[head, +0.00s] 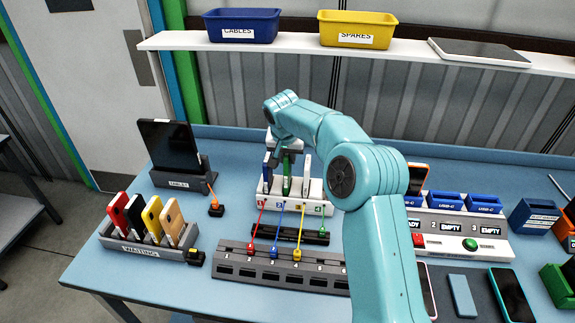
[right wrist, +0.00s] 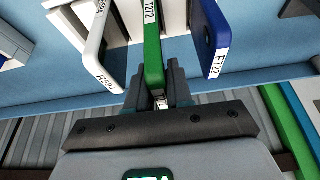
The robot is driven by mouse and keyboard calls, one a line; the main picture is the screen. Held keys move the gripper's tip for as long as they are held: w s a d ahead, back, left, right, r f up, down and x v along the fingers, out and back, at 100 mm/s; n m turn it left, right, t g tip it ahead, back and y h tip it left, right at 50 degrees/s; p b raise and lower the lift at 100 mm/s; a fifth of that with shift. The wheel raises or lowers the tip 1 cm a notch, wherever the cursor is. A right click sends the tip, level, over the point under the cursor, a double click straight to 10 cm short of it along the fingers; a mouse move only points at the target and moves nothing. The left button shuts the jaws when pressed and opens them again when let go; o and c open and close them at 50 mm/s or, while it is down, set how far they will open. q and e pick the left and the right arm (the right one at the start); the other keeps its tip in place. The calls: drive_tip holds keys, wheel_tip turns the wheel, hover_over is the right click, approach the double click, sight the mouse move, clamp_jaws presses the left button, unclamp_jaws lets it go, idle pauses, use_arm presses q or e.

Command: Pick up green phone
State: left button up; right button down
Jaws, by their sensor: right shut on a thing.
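The green phone (head: 286,177) stands upright in a white slotted rack (head: 262,207), between a blue phone (head: 268,172) and a white phone (head: 306,176). My right gripper (head: 287,152) reaches down over the rack and is shut on the green phone's upper end. In the right wrist view the green phone (right wrist: 153,50) carries a white label and sits between the two fingers. The white phone (right wrist: 97,50) is to its left and the blue phone (right wrist: 211,40) to its right, both apart from the fingers. My left gripper is not in view.
Red, blue and yellow cables run from the rack to a grey multi-port hub (head: 282,268). A grey waiting rack (head: 150,248) with several phones stands at left, near a tablet (head: 168,148). A white dock with blue slots (head: 460,225) is at right. Bins stand on the shelf (head: 290,45).

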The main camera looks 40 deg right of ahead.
wheel_tip(320, 180, up, 10)
drive_tip(key=shift+p, duration=0.7)
wheel_tip(320, 180, up, 7)
drive_tip(key=p, duration=0.4)
drive_tip(key=shift+r, duration=0.15)
drive_tip(key=shift+r, duration=0.65)
drive_tip(key=shift+a, duration=0.15)
